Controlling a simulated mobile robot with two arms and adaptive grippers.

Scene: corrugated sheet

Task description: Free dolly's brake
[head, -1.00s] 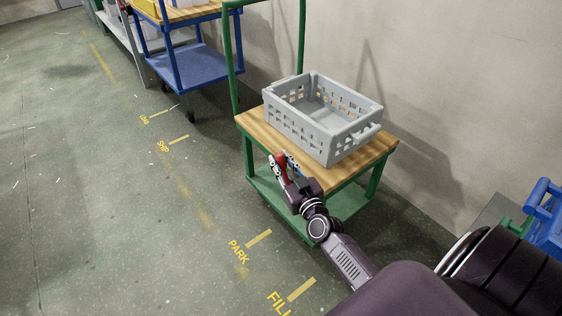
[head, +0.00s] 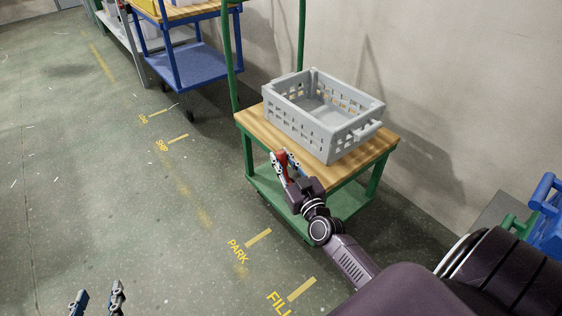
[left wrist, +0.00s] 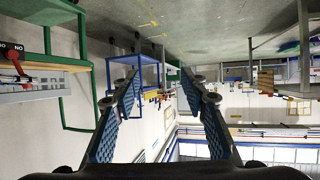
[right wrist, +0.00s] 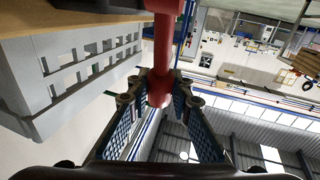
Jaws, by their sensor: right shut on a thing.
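The dolly is a green-framed cart with a wooden top (head: 252,122) and a green lower shelf (head: 345,205). Its red brake lever (head: 281,161) is at the front left edge of the top. My right gripper (head: 284,164) is shut on the lever. In the right wrist view the red lever (right wrist: 163,45) runs down between the fingers (right wrist: 158,88). My left gripper (head: 97,298) is open and empty at the bottom left, well away from the dolly. The left wrist view shows its fingers (left wrist: 160,85) apart, with a red part and dark lettered plates (left wrist: 12,48) at the left.
A grey crate (head: 310,127) sits on the dolly top. A blue cart (head: 205,68) stands behind it along the wall. The floor to the left is clear. A blue frame (head: 545,210) is at the right.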

